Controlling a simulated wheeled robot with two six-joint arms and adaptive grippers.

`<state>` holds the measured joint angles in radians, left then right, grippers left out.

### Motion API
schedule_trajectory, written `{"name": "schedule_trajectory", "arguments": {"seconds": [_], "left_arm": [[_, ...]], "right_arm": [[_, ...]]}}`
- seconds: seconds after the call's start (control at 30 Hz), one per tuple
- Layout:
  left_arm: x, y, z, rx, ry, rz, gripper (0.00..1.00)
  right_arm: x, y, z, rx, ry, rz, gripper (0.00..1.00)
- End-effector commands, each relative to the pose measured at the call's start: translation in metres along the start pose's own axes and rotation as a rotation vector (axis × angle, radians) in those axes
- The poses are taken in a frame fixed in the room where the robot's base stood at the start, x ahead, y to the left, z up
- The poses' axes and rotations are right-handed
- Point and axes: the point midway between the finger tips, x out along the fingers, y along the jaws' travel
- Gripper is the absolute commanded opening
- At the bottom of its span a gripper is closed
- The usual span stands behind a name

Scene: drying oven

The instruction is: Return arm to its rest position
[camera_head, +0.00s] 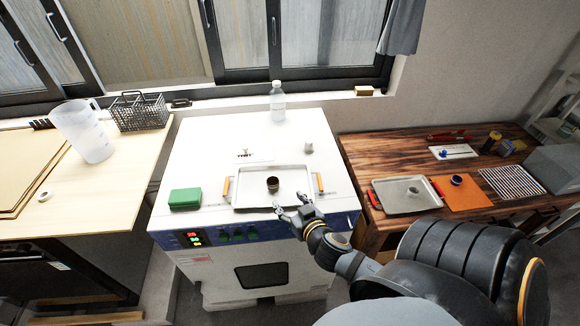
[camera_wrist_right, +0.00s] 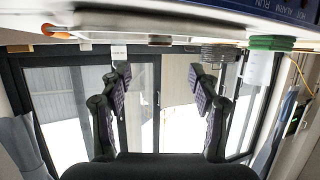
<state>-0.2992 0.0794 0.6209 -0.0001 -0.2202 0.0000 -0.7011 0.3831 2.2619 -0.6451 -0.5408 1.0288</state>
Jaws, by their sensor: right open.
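My right gripper (camera_head: 293,211) is at the front edge of the white drying oven (camera_head: 200,140), just in front of a metal tray (camera_head: 290,177) with orange handles. In the right wrist view its two fingers (camera_wrist_right: 158,85) are spread wide with nothing between them. A small dark cup (camera_head: 272,184) stands in the tray, apart from the gripper. My right arm comes in from the lower right of the head view. My left gripper does not show.
A green box (camera_head: 185,198) and a clear bottle (camera_head: 277,102) stand on the oven top. The wooden table at right holds a second tray (camera_head: 412,205) with red handles and an orange mat (camera_head: 462,194). A pitcher (camera_head: 88,134) and wire basket (camera_head: 139,112) stand at left.

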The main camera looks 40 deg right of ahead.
Motion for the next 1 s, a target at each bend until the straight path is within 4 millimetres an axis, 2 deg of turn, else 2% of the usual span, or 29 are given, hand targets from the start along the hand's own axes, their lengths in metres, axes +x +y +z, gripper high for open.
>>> {"name": "schedule_trajectory", "arguments": {"seconds": [0.33,0.47,0.57,0.67,0.8,0.97,1.0], "left_arm": [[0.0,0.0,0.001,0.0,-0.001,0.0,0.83],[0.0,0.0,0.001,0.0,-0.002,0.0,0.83],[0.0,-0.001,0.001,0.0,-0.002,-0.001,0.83],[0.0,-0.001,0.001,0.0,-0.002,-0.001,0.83],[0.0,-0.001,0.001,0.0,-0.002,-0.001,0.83],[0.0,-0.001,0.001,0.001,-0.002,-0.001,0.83],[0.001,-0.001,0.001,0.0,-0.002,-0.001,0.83]], "right_arm": [[0.0,0.001,0.0,0.0,-0.004,0.006,0.62],[-0.003,0.011,0.007,-0.016,-0.097,0.093,0.62],[-0.014,0.017,0.026,-0.051,-0.265,0.158,0.62],[-0.032,0.011,0.046,-0.099,-0.45,0.153,0.62],[-0.061,-0.009,0.069,-0.174,-0.673,0.06,0.62],[-0.099,-0.04,0.084,-0.274,-0.877,-0.131,0.62],[-0.093,-0.039,0.099,-0.282,-0.897,-0.137,0.62]]}}
